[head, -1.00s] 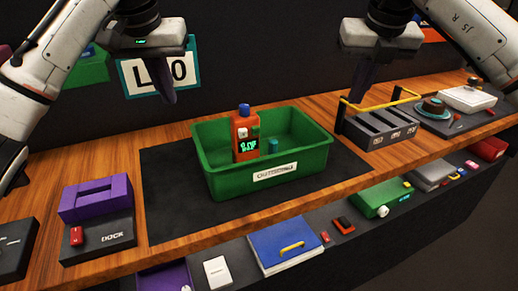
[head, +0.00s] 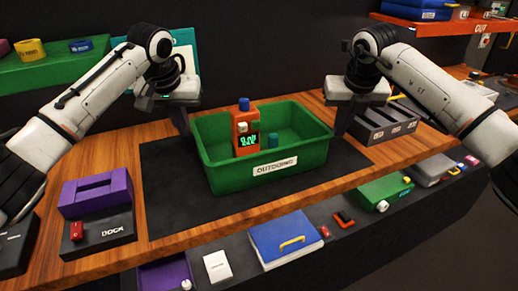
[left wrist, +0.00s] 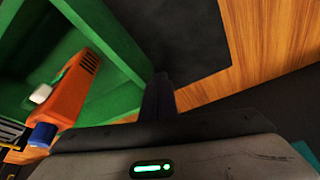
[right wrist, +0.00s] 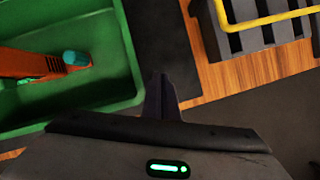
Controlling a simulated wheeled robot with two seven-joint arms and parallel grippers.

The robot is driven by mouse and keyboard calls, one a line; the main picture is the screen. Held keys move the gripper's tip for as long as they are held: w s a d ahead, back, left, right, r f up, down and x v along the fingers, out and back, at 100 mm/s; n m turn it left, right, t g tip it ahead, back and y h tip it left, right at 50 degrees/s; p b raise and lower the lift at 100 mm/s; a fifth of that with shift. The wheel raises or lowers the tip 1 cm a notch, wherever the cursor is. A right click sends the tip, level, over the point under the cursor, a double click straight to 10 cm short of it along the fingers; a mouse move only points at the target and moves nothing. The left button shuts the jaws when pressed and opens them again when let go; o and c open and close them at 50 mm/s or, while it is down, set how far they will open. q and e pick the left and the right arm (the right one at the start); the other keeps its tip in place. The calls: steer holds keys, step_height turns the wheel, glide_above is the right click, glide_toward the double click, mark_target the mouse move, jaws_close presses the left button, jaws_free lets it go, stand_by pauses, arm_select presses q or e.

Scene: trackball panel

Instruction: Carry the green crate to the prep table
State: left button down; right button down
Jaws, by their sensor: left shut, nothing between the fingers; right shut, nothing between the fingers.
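The green crate (head: 265,180) with a white OUTGOING label stands on the dark mat on the wooden table. Inside it are an orange bottle-like device (head: 244,133) with a blue cap and a small teal cylinder (head: 273,141). My left gripper (head: 184,130) is shut and empty, pointing down just beyond the crate's left wall. The crate also shows in the left wrist view (left wrist: 115,45). My right gripper (head: 341,128) is shut and empty, just off the crate's right wall. The right wrist view shows that wall (right wrist: 125,50) with a gap to the fingers. I cannot make out which surface is the prep table.
A purple block on a dark dock (head: 100,222) stands at left. A grey slotted rack (head: 385,125) stands close right of my right gripper. A lower front shelf holds a blue binder (head: 285,242) and a green box (head: 385,192). A green shelf (head: 55,68) hangs at back left.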

arm_select(q)
steer(key=shift+d+f, duration=0.15)
arm_select(e)
steer(key=shift+a+f, duration=0.1)
steer(key=shift+a, duration=0.65)
